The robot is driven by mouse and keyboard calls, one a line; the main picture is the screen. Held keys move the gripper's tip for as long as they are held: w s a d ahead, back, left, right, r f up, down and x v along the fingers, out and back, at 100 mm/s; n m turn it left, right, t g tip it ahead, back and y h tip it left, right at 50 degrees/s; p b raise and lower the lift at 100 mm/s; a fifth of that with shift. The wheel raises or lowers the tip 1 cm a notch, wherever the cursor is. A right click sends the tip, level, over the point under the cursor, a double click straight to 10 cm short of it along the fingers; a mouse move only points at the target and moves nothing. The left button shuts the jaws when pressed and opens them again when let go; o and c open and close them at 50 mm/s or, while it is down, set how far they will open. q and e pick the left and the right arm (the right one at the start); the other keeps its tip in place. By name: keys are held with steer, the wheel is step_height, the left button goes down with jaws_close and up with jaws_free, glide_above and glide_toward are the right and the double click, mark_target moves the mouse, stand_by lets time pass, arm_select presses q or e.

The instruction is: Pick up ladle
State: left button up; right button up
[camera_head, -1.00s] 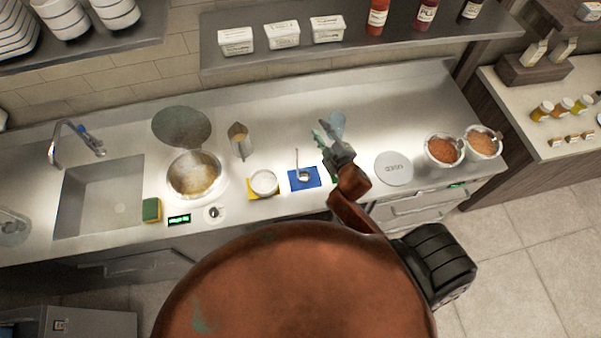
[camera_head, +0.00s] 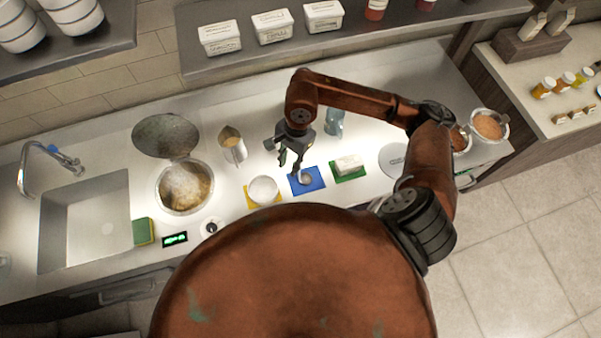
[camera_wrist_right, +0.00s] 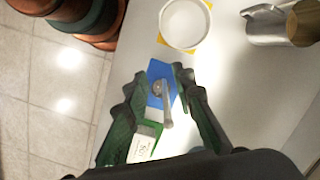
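The ladle (camera_head: 304,179) lies on the blue mat (camera_head: 316,185) on the steel counter; its handle is partly hidden by the gripper in the head view. In the right wrist view the ladle (camera_wrist_right: 167,112) shows its round bowl and grey handle on the blue mat (camera_wrist_right: 154,73). My right gripper (camera_head: 290,168) is above the ladle, pointing down, with its fingers apart. In the right wrist view the open fingers of the right gripper (camera_wrist_right: 156,88) frame the ladle, with nothing between them held. My left gripper is not in view.
A white bowl (camera_head: 263,190) on a yellow mat stands left of the blue mat. A white container (camera_head: 348,165) on a green mat stands to the right. A metal jug (camera_head: 232,147) and a pot (camera_head: 185,188) are farther left. A blue-grey jug (camera_head: 334,122) stands behind.

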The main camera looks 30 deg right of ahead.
steer(key=shift+h, duration=0.9)
steer(key=d, duration=0.2)
steer(key=w+d, duration=0.1)
steer(key=d, duration=0.1)
steer(key=shift+w, duration=0.1)
steer(key=shift+d+f, duration=0.2)
steer(key=shift+d, duration=0.05)
step_height(320, 180, down, 7)
steer(key=p, duration=0.3)
steer(key=shift+w+f, duration=0.15)
steer(key=shift+a, duration=0.1)
steer(key=shift+c, duration=0.5)
jaws_close()
